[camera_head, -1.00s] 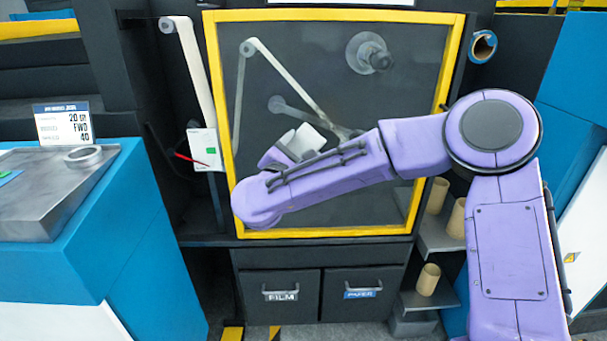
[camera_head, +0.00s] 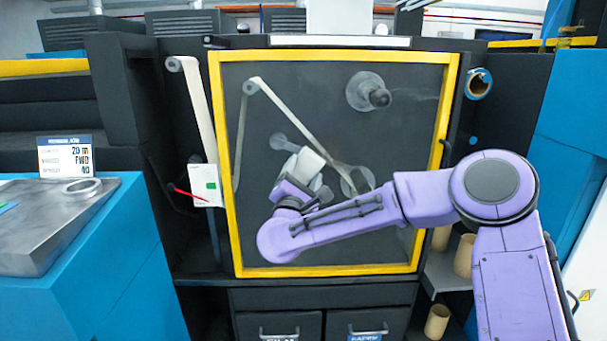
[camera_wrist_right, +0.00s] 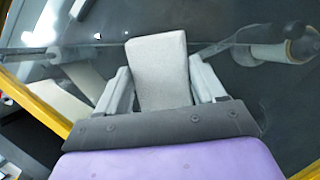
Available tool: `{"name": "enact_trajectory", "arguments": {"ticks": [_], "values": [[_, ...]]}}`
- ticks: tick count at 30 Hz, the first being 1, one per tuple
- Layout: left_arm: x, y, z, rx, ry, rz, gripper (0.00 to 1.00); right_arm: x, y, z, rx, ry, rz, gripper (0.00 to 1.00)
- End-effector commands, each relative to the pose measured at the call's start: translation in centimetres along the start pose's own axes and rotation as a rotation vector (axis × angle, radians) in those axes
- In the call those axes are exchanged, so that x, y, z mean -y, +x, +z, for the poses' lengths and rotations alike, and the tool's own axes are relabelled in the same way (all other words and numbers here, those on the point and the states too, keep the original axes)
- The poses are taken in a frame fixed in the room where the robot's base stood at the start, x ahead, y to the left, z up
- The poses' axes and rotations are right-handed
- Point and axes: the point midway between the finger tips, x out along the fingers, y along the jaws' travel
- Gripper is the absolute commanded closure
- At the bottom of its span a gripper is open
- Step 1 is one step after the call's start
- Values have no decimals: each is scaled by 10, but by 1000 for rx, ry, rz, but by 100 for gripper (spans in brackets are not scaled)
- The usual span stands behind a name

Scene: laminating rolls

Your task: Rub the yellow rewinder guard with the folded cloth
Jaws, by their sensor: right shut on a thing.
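The yellow rewinder guard (camera_head: 229,200) is a yellow frame around a clear panel, upright in the middle of the head view. Its frame also shows at the left edge of the right wrist view (camera_wrist_right: 32,100). My right gripper (camera_head: 312,172) is in front of the panel, left of its centre. In the right wrist view, my right gripper (camera_wrist_right: 160,85) is shut on the pale folded cloth (camera_wrist_right: 158,62), which stands up between the fingers. The cloth lies over the panel; I cannot tell whether it touches. My left gripper is not in view.
Cardboard cores (camera_head: 437,322) stand on shelves at lower right. A blue console (camera_head: 110,270) is at left.

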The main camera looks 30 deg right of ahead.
Motion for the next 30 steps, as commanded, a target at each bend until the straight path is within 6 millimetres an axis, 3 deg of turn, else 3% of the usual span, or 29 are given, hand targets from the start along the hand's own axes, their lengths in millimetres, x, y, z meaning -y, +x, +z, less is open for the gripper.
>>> {"name": "enact_trajectory", "arguments": {"ticks": [30], "values": [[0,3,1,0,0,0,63,0,10,-5,0,1,0,55]]}}
